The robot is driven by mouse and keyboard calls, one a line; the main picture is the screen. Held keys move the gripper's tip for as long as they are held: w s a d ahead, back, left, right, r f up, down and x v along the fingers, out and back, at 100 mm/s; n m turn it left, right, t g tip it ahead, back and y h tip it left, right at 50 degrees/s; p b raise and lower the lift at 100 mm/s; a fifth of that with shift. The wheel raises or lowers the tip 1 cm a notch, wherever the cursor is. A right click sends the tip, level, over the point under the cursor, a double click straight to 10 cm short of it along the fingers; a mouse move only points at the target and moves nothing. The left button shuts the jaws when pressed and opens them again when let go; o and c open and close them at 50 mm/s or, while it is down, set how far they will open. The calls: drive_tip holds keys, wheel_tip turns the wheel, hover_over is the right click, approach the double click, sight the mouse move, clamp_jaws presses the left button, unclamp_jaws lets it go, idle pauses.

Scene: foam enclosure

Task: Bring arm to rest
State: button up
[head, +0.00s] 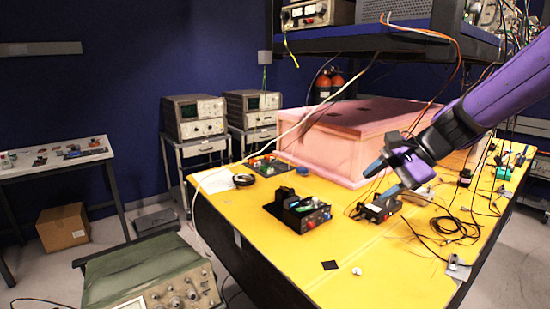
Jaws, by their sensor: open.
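My gripper (382,179) is at the end of my purple arm, which reaches in from the upper right. Its two blue-tipped fingers are apart, with nothing seen between them. It hangs over the yellow table (330,262), in front of the pink foam enclosure (345,135). The lower fingertip appears just above a small black device (378,207); I cannot tell whether they touch. The arm hides part of the table's right side and the right part of the enclosure.
A black device with knobs (298,212) stands left of the gripper on the table. Loose cables (455,228) lie at the right. A shelf (375,42) with instruments hangs above the enclosure. A green instrument (150,275) stands at the lower left. The table's front is mostly clear.

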drive_tip(key=s+d+r+n+h, duration=0.1)
drive_tip(key=s+d+n+h, duration=0.1)
drive_tip(key=s, duration=0.5)
drive_tip(key=s+d+r+n+t+h, duration=0.1)
drive_tip(key=s+d+r+n+h, duration=0.1)
drive_tip(key=s+n, duration=0.3)
drive_tip(key=s+d+r+n+t+h, duration=0.1)
drive_tip(key=s+d+n+h, duration=0.3)
drive_tip(key=s, duration=0.6)
drive_tip(key=shift+d+r, duration=0.3)
drive_tip(key=shift+r, duration=0.3)
